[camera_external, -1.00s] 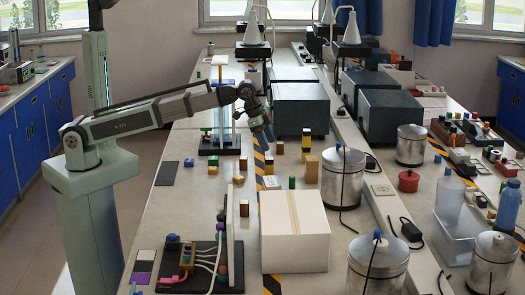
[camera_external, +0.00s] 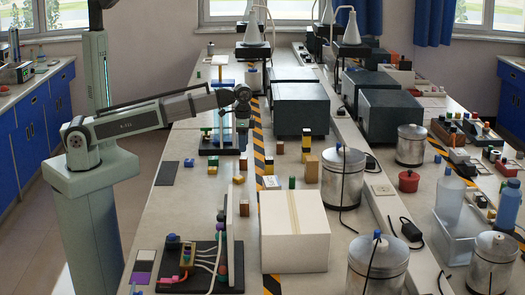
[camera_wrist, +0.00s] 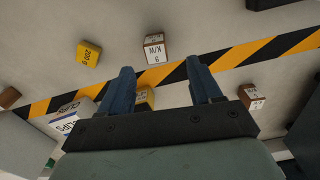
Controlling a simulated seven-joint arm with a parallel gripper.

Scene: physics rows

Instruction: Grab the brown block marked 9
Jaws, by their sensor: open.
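The brown block marked 9 (camera_wrist: 154,50) shows in the wrist view at upper centre, with a pale labelled face turned to the camera. It stands on the bench just beyond the striped tape. My gripper (camera_wrist: 160,66) is open, with its two blue fingers apart and nothing held between them. The block appears ahead of the gap between the fingertips, not touching them. In the external view my gripper (camera_external: 242,112) hangs over the bench near the black-based stand. Several small brown blocks are there, and their markings are too small to tell which is the 9.
In the wrist view, a yellow block (camera_wrist: 88,54) lies left of the marked block, another brown block (camera_wrist: 252,97) lies right, and a small yellow block (camera_wrist: 146,97) shows between the fingers. A large cream box (camera_external: 295,240) and dark boxes (camera_external: 302,108) stand on the bench.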

